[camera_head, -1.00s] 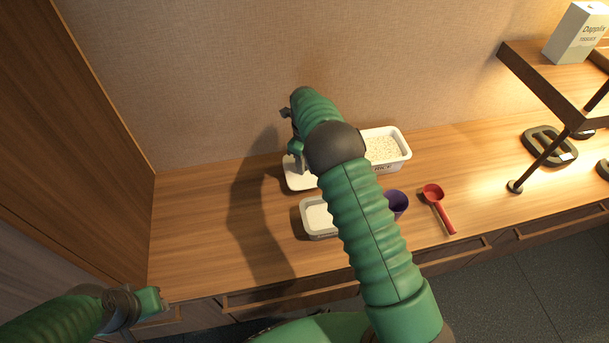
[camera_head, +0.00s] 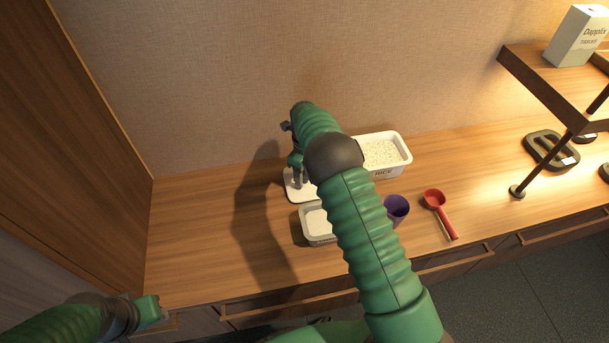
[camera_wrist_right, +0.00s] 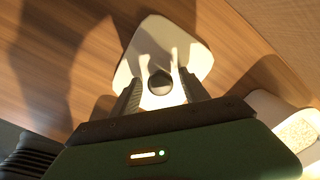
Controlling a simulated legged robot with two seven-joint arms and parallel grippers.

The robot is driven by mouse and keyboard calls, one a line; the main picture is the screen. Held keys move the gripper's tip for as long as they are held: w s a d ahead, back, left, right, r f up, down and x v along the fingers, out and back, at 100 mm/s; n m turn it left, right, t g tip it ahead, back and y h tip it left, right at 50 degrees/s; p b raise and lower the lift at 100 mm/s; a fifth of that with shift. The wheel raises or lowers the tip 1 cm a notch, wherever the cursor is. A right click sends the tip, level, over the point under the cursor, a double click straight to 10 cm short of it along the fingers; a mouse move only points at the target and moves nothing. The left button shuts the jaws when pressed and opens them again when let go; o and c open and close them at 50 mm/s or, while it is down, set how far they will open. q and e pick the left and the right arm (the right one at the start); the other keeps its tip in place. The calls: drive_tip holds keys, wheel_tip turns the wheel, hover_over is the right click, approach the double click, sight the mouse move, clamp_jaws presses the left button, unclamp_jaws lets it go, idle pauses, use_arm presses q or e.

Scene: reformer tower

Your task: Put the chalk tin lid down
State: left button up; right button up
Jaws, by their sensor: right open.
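The chalk tin lid, a white rounded square with a dark round knob, shows in the head view (camera_head: 291,196) at the back left of the counter, left of the rice bin. It also shows in the wrist view (camera_wrist_right: 143,57) and appears to lie flat on the wood. My right gripper (camera_head: 297,186) is over it; in the wrist view its open fingers (camera_wrist_right: 161,90) stand on either side of the knob, with gaps visible. An open white tin (camera_head: 318,238) stands in front of the lid, partly behind my right arm. My left gripper (camera_head: 160,312) is at the lower left, its jaws unclear.
A white bin marked RICE (camera_head: 386,170) stands at the back, right of my arm. A purple cup (camera_head: 397,209) and a red scoop (camera_head: 435,199) lie to the right. A shelf (camera_head: 548,84) with a box (camera_head: 577,38) is far right. The counter's left side is clear.

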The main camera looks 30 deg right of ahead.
sight(304, 174)
wheel_tip(304, 174, up, 11)
drive_tip(key=p, duration=0.4)
drive_tip(key=s+a+r+n+t, duration=0.1)
drive_tip(key=s+a+n, duration=0.2)
drive_tip(key=s+n, duration=0.5)
drive_tip(key=s+a+r+n, duration=0.1)
drive_tip(key=s+a+n, duration=0.2)
drive_tip(key=s+n, duration=0.6)
drive_tip(key=s+a+r+n+t, duration=0.1)
drive_tip(key=s+a+n, duration=0.3)
drive_tip(key=s+n, duration=0.5)
drive_tip(key=n, duration=0.3)
drive_tip(key=shift+n+t, duration=0.3)
drive_tip(key=shift+n, duration=0.1)
drive_tip(key=shift+r, duration=0.1)
